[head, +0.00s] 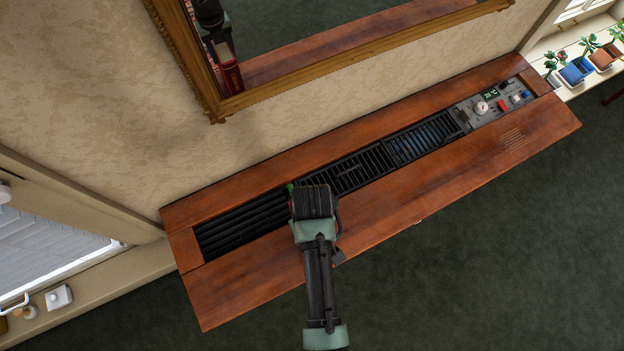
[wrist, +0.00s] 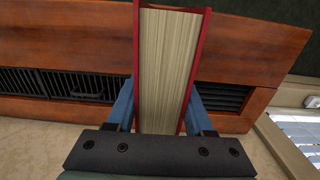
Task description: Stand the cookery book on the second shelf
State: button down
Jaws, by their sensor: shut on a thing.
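My gripper (head: 314,203) is over the wooden ledge in the head view, seen from above and behind. In the wrist view, its two blue fingers are shut on the cookery book (wrist: 166,65), one on each side. The book has red covers and a cream page block, whose edges face the wrist camera. In the head view my gripper and wrist hide nearly all of the book. Whether it touches the ledge cannot be told. No second shelf can be made out in either view.
The wooden ledge (head: 400,208) has black grilles (head: 362,178) and a control panel (head: 492,104) at its right end. A gilt-framed mirror (head: 222,108) hangs above, reflecting a red book. Potted plants (head: 575,70) stand far right. A window (head: 50,250) is at left.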

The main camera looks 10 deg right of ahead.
jog(key=shift+f, duration=0.1)
jog(key=c, duration=0.6)
grip_release()
jog(key=o, duration=0.3)
